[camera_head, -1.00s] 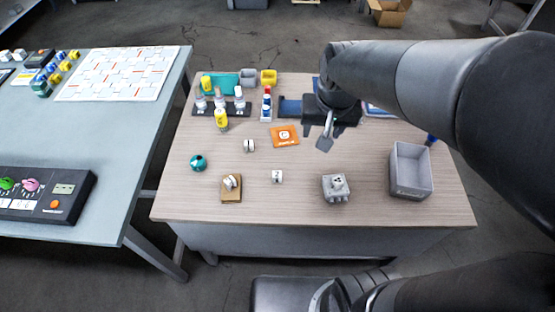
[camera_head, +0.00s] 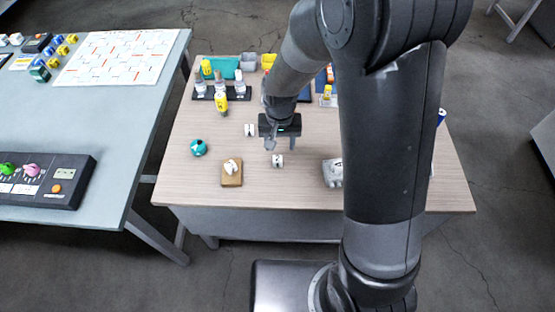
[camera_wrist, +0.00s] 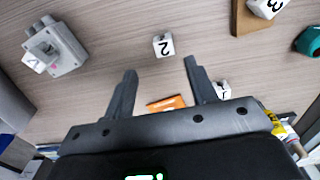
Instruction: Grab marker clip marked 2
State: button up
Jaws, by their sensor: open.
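The white marker clip marked 2 (camera_head: 277,161) stands on the wooden table near its middle. In the wrist view the clip (camera_wrist: 163,45) lies just beyond my fingertips, roughly centred between them, its number 2 showing upside down. My gripper (camera_head: 270,144) is above the table, just behind and slightly left of the clip. In the wrist view my gripper (camera_wrist: 160,66) has its two dark fingers spread, with nothing between their tips. The clip is free of the fingers.
Another white clip (camera_head: 250,130) stands behind, and one marked 3 (camera_wrist: 264,6) sits on a wooden block (camera_head: 231,180). A teal round object (camera_head: 199,148) is at left. A grey fixture (camera_head: 330,174) stands at right, partly hidden by my arm. Bottles (camera_head: 220,88) line the back.

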aim_at(277, 158)
jog(key=shift+w+a+f, duration=0.1)
jog(key=shift+a+f, duration=0.05)
jog(key=shift+f, duration=1.65)
jog(key=shift+a+f, duration=0.15)
jog(key=shift+f, duration=1.65)
jog(key=shift+c, duration=0.2)
jog(key=c, duration=1)
jog(key=shift+r, duration=0.2)
